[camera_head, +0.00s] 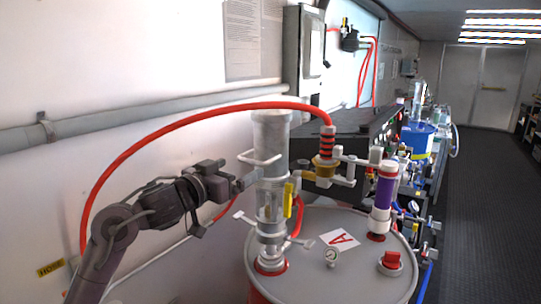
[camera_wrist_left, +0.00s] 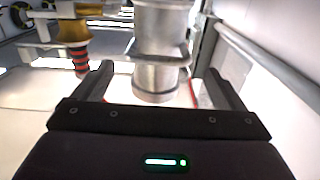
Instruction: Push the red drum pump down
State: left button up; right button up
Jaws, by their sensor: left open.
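The red drum pump (camera_head: 271,130) is a tall grey cylinder with a pale bar handle (camera_head: 260,158) around it and a clear lower section. It stands upright on the lid of the red drum (camera_head: 320,281). My left gripper (camera_head: 248,180) is at the pump's left side, near the handle's height. In the left wrist view, the pump's cylinder (camera_wrist_left: 160,45) and its handle band show between and beyond the open fingers (camera_wrist_left: 163,88). I cannot tell whether the fingers touch it. The jaws hold nothing. My right gripper is out of view.
A red hose (camera_head: 180,133) arches over my left arm to a brass fitting (camera_head: 325,168) right of the pump. A purple-banded tube (camera_head: 384,193) and red cap (camera_head: 391,260) stand on the lid. A wall pipe (camera_head: 120,118) runs behind. Open floor (camera_head: 490,200) lies to the right.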

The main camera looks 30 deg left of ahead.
aim_at(249, 162)
pick_arm(q)
jog(key=shift+w+d+r, duration=0.15)
jog(key=shift+w+r, duration=0.05)
jog(key=shift+r, duration=0.15)
jog(key=w, duration=0.2)
jog(key=w+p, duration=0.1)
jog(key=w, duration=0.1)
jog(key=w+p, duration=0.1)
jog(key=w, duration=0.1)
jog(key=shift+w+d, duration=0.2)
jog(key=shift+d, duration=0.05)
jog(key=shift+w+f+p, duration=0.15)
jog(key=shift+w+p, duration=0.15)
jog(key=shift+w, duration=0.2)
